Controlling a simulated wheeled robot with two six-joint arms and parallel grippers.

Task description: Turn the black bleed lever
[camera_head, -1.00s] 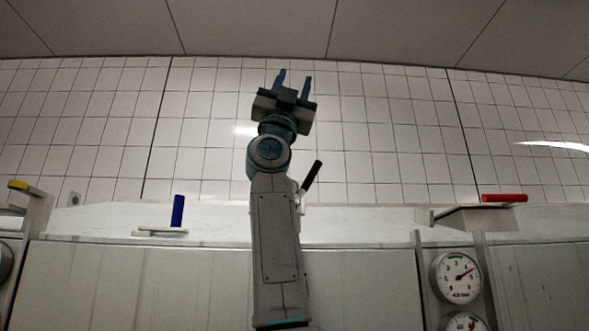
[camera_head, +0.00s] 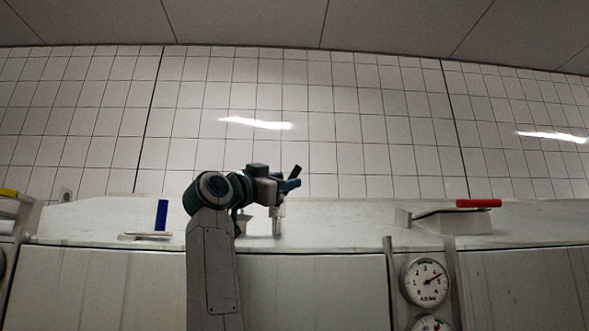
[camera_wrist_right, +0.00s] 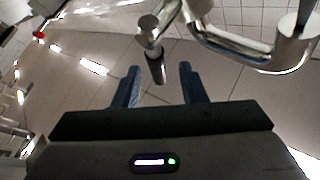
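The black lever (camera_head: 296,168) shows in the head view as a short tilted dark grip, its lower part hidden by my right gripper. My right gripper (camera_head: 290,185) is just in front of or beside it, pointing right. In the right wrist view, my right gripper's fingers (camera_wrist_right: 160,82) are open and apart. A dark-ended stub (camera_wrist_right: 155,66), apparently the lever's grip, hangs from a metal joint and reaches toward the gap between the fingertips. I cannot tell whether it touches a finger. My left gripper is not in view.
A blue handle (camera_head: 161,215) stands to the left and a red handle (camera_head: 479,203) lies to the right on the pale ledge (camera_head: 340,230). A yellow handle (camera_head: 8,193) is at far left. A pressure gauge (camera_head: 425,281) is below right. Bent metal pipe (camera_wrist_right: 235,50) runs close by the fingers.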

